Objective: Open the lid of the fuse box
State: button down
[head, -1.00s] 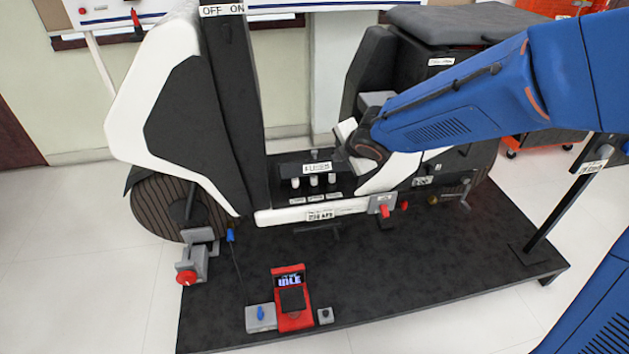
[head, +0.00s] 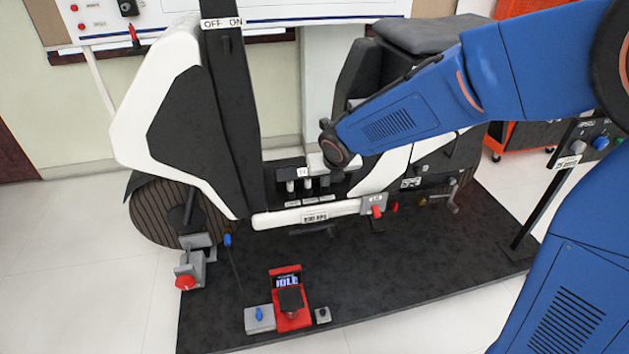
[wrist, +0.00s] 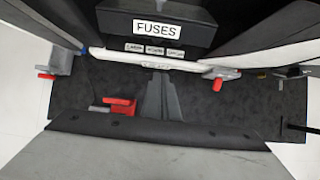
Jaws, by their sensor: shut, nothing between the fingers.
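The black fuse box (head: 284,164) is on the scooter's floor, between the dark front panel and the seat. Its FUSES label (wrist: 157,28) is plain in the wrist view on a dark face (wrist: 125,20). In the head view the label is mostly covered by my wrist. White cylinders (head: 291,186) show below it, above small white labels. My gripper (head: 335,178) is at the right part of the box, shut and empty; I cannot tell whether it touches the lid. The gripper also shows in the wrist view (wrist: 156,78), pointing toward the box front.
The white side rail (head: 275,219) runs below the box, with a grey block and red knob (head: 376,209) to the right. A red device (head: 289,300) stands on the black platform (head: 400,270). The dark front panel (head: 228,120) rises close to the box's left.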

jog(key=x, duration=1)
jog(key=shift+w+a+r, duration=0.2)
jog(key=shift+w+r, duration=0.4)
jog(key=shift+r, duration=0.15)
jog(key=shift+w+a+r, duration=0.15)
jog(key=shift+w+r, duration=0.45)
jog(key=shift+r, duration=0.2)
